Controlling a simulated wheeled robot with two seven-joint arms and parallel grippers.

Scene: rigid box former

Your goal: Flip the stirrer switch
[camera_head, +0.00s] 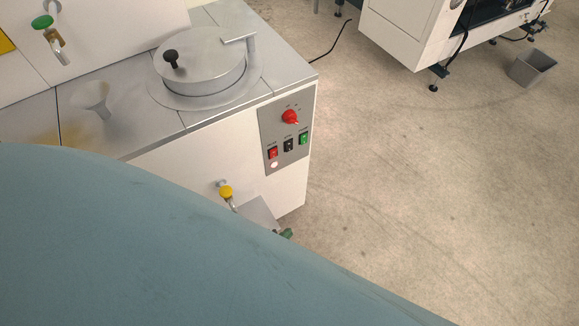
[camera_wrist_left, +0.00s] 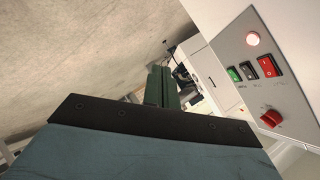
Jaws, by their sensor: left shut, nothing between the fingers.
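A grey control panel (camera_head: 286,135) is on the front of the white machine. It has a red knob (camera_head: 290,117) above a row of a red switch (camera_head: 272,153), a black switch (camera_head: 288,145) and a green switch (camera_head: 303,139). Their labels are too small to read, so I cannot tell which is the stirrer switch. The row also shows in the left wrist view, with the black switch (camera_wrist_left: 250,69) in the middle. My left gripper (camera_wrist_left: 160,87) has green fingers, shut and empty, apart from the panel. In the head view only its green tip (camera_head: 287,234) shows, below the panel.
A lidded round vessel (camera_head: 200,65) with a black knob is on the machine top. A yellow-handled valve (camera_head: 226,191) sticks out of the front. My teal arm hides the lower left. Another white machine (camera_head: 400,35) and a grey bin (camera_head: 532,68) stand beyond open floor.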

